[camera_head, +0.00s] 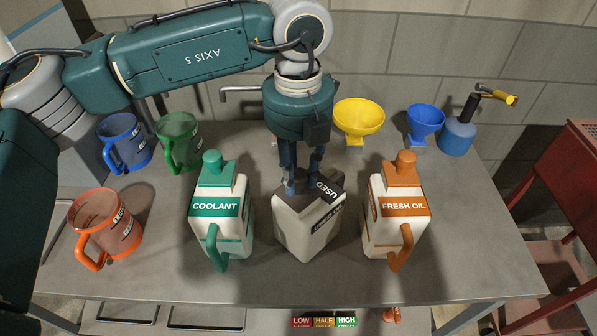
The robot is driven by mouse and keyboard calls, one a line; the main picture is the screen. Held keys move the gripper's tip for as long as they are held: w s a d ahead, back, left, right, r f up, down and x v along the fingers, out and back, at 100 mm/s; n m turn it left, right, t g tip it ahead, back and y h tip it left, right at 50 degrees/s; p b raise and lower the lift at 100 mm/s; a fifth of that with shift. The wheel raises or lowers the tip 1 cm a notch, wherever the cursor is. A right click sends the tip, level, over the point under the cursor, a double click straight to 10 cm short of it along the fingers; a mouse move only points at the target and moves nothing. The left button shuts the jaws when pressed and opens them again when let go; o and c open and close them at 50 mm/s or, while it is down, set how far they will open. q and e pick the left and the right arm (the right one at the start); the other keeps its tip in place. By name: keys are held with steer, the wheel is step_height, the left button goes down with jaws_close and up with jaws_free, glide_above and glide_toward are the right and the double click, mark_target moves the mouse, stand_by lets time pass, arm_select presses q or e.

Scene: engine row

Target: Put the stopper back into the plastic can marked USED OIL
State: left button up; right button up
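The plastic can marked USED OIL (308,228) stands upright in the middle of the table, pale with a dark grey top and dark labels. It is turned so that a corner faces me. My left gripper (302,188) points straight down at the top of this can, with its fingertips at the neck. A narrow gap shows between the fingers higher up. The fingertips and the dark top blend together, so I cannot tell whether the stopper is between them or whether they touch the can. My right gripper is not in view.
A green-capped COOLANT can (207,235) stands close on the left, an orange-capped FRESH OIL can (393,232) on the right. Orange (102,222), blue (127,148) and green (180,150) jugs stand left. Yellow (359,117) and blue (424,121) funnels and a blue oiler (457,137) are behind.

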arm_select(q)
steer(key=o, duration=0.4)
step_height(320, 180, up, 12)
stand_by(0.4)
stand_by(0.4)
